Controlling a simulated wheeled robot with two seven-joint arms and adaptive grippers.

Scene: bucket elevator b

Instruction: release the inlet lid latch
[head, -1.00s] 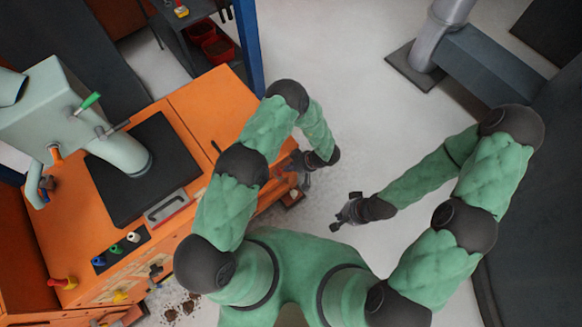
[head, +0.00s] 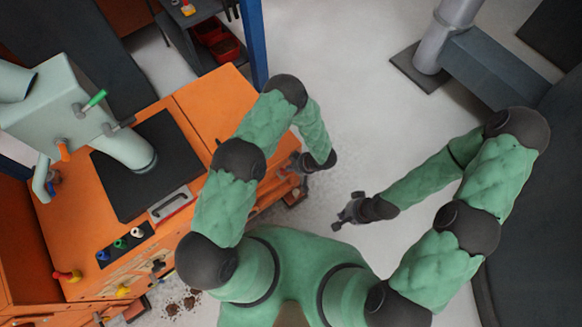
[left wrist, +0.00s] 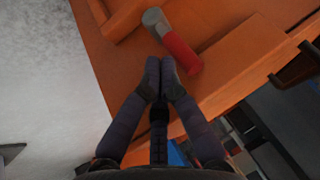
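In the left wrist view, a lever-like part with a grey rounded head and a red grip (left wrist: 183,53) lies against an orange surface. It may be the latch. My left gripper shows there with its two dark fingers (left wrist: 160,68) together at the tips, just below the lever; whether they touch it I cannot tell. In the head view my left gripper (head: 292,165) is at the right side of the orange machine, partly hidden by my arm. My right gripper (head: 346,210) hangs over the open floor, away from the machine; its fingers are too small to judge.
The orange machine (head: 210,100) has a black plate (head: 180,150) with a pale green pipe (head: 125,150) on it, and a silver-and-red handle (head: 170,202) at the plate's front. A blue post (head: 253,45) stands behind.

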